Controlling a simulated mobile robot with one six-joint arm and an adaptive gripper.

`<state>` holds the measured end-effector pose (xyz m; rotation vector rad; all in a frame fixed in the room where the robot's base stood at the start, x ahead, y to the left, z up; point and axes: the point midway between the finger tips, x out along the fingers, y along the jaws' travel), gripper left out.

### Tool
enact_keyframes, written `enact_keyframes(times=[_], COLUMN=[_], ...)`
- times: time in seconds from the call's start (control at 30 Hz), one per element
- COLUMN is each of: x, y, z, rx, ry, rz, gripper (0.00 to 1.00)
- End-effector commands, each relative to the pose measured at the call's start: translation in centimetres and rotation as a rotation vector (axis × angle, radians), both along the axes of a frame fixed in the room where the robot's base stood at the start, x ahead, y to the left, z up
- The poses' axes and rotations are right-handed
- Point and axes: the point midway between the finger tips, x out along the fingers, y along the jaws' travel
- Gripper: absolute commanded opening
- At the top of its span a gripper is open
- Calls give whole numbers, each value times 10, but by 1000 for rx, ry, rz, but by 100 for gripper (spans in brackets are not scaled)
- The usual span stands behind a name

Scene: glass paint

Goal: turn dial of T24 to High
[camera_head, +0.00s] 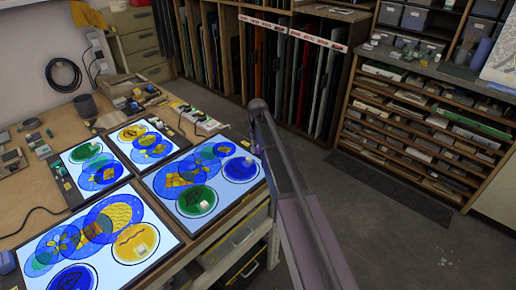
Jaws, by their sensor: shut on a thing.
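No dial and no T24 label can be made out in this view; the small devices on the workbench are too small to read. Several lit panels with blue, green and yellow glass discs lie on the workbench (22,205), among them a right-hand panel (236,206) and a front panel (150,262). A dark strip with small light-coloured parts (207,124) lies behind the right-hand panel. My arm (312,235) rises from the bottom and bends near the workbench's right edge. My gripper cannot be made out, so its place relative to any dial is hidden.
A grey cup (85,106) and small devices stand at the back of the workbench, near a wooden tray (122,85). Drawers (240,238) sit below its right edge. A rack of glass sheets (290,75) and shelving (425,125) stand beyond.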

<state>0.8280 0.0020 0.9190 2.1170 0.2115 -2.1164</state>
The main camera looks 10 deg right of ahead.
Motion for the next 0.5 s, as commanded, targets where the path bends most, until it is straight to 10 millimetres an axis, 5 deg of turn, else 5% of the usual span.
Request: enact_keyframes(times=[0.5], x=[0], y=[0], z=[0], rx=[-1], ry=[-1], rz=[280], gripper=[0])
